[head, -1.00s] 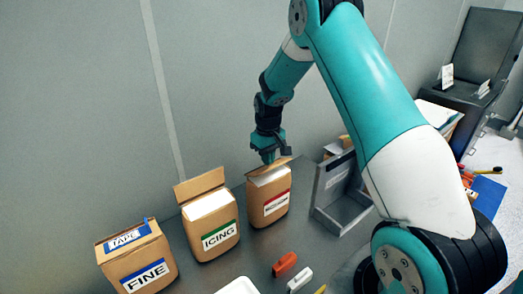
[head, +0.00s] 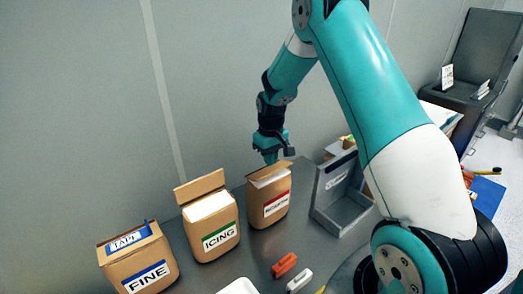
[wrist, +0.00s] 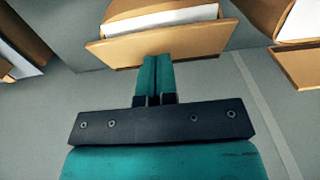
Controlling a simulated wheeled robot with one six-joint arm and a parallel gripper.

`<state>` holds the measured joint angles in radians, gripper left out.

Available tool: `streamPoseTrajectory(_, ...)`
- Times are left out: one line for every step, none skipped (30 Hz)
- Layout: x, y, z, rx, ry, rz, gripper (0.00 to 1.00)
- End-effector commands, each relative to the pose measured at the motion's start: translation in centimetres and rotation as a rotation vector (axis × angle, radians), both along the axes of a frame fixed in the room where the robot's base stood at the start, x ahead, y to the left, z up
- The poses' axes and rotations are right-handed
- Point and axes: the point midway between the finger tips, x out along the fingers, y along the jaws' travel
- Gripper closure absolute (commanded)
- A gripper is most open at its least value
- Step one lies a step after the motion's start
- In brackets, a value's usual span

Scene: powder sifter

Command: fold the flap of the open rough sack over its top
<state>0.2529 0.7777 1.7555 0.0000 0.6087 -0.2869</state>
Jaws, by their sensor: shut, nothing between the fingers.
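The rough sack (head: 268,207) is a brown paper sack with a red-edged label too blurred to read, upright on the bench in the head view. Its flap (head: 267,174) is raised at the back edge of the top, and white lining shows below it. In the wrist view the flap (wrist: 190,45) is a wide tan strip beside the white opening (wrist: 165,20). My gripper (head: 270,160) points down behind the flap. In the wrist view its shut, empty fingertips (wrist: 155,60) are at the flap's outer edge; whether they touch is unclear.
The ICING sack (head: 212,248) stands open to the left, its flap up. The FINE sack (head: 140,276), folded shut with a TAPE strip, is farther left. A grey holder (head: 345,213) stands close on the right. Orange (head: 285,265) and white (head: 299,280) items lie in front.

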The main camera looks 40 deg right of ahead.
Motion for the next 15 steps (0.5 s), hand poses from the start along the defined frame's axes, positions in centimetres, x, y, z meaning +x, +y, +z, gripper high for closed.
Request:
streamPoseTrajectory(0.2, 0.0, 0.4, 0.0, 0.0, 0.0, 1.0)
streamPoseTrajectory(0.2, 0.0, 0.5, 0.0, 0.0, 0.0, 1.0)
streamPoseTrajectory(0.4, 0.0, 0.7, 0.0, 0.0, 0.0, 1.0)
streamPoseTrajectory(0.5, 0.0, 0.8, 0.0, -0.001, 0.0, 1.0)
streamPoseTrajectory(0.6, 0.0, 1.0, 0.0, -0.001, 0.0, 1.0)
streamPoseTrajectory(0.7, 0.0, 1.1, 0.0, -0.001, 0.0, 1.0)
streamPoseTrajectory(0.8, 0.0, 1.3, 0.0, -0.001, 0.0, 1.0)
streamPoseTrajectory(0.8, 0.1, 1.4, 0.0, 0.0, 0.0, 1.0)
streamPoseTrajectory(0.9, 0.1, 1.6, 0.0, 0.0, 0.0, 1.0)
streamPoseTrajectory(1.0, 0.1, 1.7, 0.0, 0.0, 0.0, 1.0)
streamPoseTrajectory(1.1, 0.1, 1.8, 0.0, 0.0, 0.0, 1.0)
streamPoseTrajectory(1.2, 0.1, 1.8, 0.0, 0.0, 0.0, 1.0)
streamPoseTrajectory(1.2, 0.1, 1.8, 0.0, 0.0, 0.0, 1.0)
streamPoseTrajectory(1.2, 0.1, 1.8, 0.0, 0.0, 0.0, 1.0)
streamPoseTrajectory(1.2, 0.1, 1.8, 0.0, 0.0, 0.0, 1.0)
